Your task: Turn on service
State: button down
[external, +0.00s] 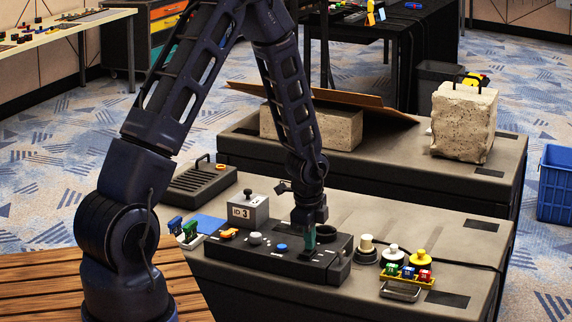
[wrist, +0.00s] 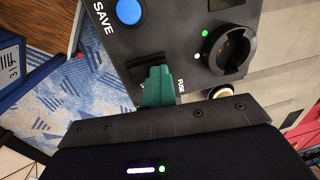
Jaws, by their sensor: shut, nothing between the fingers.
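A long black control panel (external: 270,262) lies on the near dark bench. It carries a blue button (external: 281,248), labelled SAVE in the wrist view (wrist: 128,11), and a black round knob (wrist: 230,50) with a green and a white dot beside it. A dark switch (wrist: 146,66) sits between them, with the label FUSE nearby. My gripper (external: 309,240) points down over the panel's right part. Its teal fingertips (wrist: 157,88) are shut and empty, close over the switch and partly hiding it. Whether they touch it I cannot tell. No label reading "service" is legible.
A grey box marked with a 3 (external: 246,212) stands behind the panel. Round-topped pieces (external: 392,256) and a yellow tray (external: 408,275) of small coloured blocks stand to its right. A second bench behind holds a stone block (external: 464,122) and a leaning brown board (external: 330,97).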

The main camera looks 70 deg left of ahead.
jog(key=shift+s+d+r, duration=0.1)
jog(key=shift+s+d, duration=0.45)
jog(key=shift+s, duration=0.05)
notch_tip(320, 180, up, 14)
jog(key=s+d, duration=0.1)
jog(key=shift+s+d, duration=0.25)
jog(key=shift+d, duration=0.05)
dwell(0.5)
